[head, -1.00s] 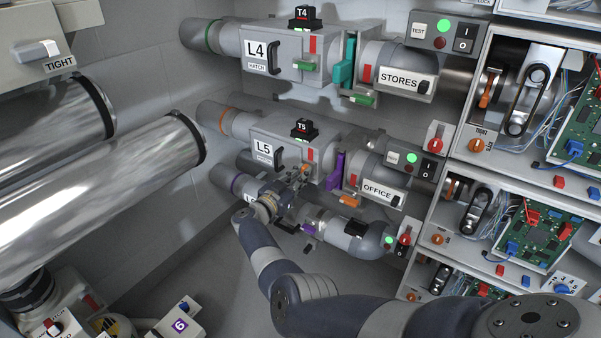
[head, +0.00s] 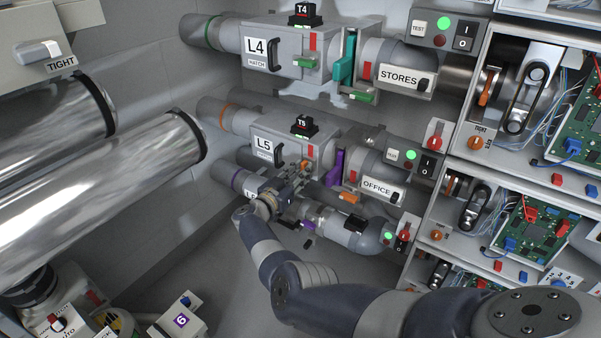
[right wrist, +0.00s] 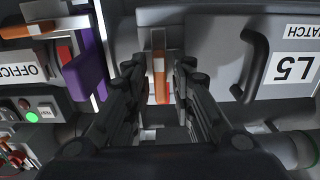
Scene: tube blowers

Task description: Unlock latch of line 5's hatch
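Line 5's hatch box (head: 325,150) is grey, with an L5 label (head: 263,148) and a dark handle (head: 278,154). Its orange latch (head: 304,164) sits on the front face. In the right wrist view the latch (right wrist: 159,75) stands in the gap between my right gripper's fingers (right wrist: 158,68), with a finger on each side. My right gripper (head: 299,175) is open around the latch, close to the hatch face, and I see no clear contact. The arm hides part of the lower pipe. My left gripper is not in view.
A purple slide plate (head: 335,168) and the OFFICE pipe (head: 377,188) are just right of the hatch. The L4 hatch box (head: 285,55) is above. Another line's pipe (head: 340,230) runs close below my gripper. Shelves with circuit boards (head: 530,222) are at the right.

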